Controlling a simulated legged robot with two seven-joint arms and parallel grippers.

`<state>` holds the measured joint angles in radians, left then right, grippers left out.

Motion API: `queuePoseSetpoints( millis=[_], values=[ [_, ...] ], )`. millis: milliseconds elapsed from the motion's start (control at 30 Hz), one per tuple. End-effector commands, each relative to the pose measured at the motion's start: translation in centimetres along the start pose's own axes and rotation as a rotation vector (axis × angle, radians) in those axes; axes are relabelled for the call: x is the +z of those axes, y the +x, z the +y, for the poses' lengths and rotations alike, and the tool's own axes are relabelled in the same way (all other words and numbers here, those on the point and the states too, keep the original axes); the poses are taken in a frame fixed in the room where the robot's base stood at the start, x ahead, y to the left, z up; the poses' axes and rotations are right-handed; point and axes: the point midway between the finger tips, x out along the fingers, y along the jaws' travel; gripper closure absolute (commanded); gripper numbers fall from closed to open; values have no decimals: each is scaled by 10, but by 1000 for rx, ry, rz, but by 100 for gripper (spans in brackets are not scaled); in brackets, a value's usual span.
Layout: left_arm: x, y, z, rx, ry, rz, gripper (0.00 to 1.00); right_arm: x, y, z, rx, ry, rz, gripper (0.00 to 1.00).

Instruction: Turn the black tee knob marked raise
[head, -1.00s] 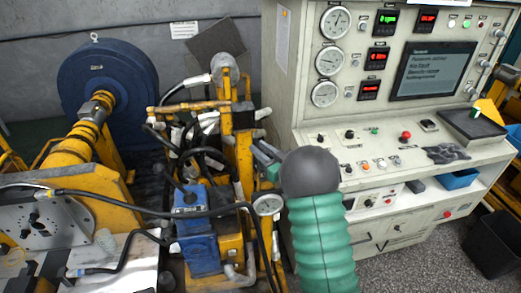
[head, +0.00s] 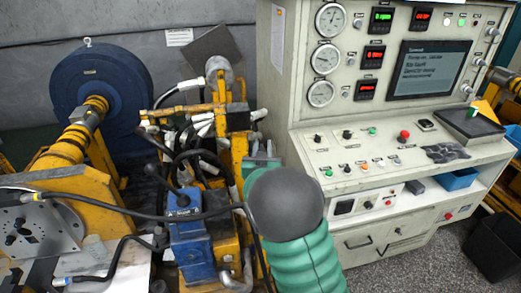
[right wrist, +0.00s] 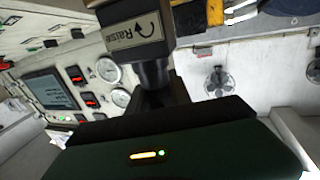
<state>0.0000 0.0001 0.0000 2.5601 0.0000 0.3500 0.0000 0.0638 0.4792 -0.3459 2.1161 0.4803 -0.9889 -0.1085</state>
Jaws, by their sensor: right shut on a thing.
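The black tee knob (right wrist: 135,22) shows in the right wrist view at the top, with a pale label reading "Raise" and a curved arrow. Its dark stem runs down toward my right gripper (right wrist: 163,95), whose dark body fills the lower part of that view. The right gripper is shut on the knob; the exact contact is dark and hard to make out. In the head view my green right arm and its grey joint cover the knob, and only a bit of the right gripper (head: 262,163) shows beyond them. My left gripper is in neither view.
A blue valve block (head: 188,235) and black hoses lie just left of my right arm. A yellow frame (head: 238,150) stands close to it. The cream control console (head: 300,130) stands on the right, and a blue motor (head: 95,90) at the back left.

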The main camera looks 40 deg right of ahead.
Motion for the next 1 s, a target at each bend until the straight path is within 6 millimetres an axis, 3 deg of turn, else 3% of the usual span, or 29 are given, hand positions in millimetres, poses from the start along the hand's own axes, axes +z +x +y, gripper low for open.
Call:
queuePoseSetpoints(
  millis=[400,900,933,1000],
  values=[
    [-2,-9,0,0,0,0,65,-2,0,4,167,0,3,100],
    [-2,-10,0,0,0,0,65,-2,0,5,185,1,4,100],
    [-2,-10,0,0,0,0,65,-2,0,5,185,2,4,71],
    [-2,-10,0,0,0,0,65,-2,0,5,185,1,4,62]
  ],
)
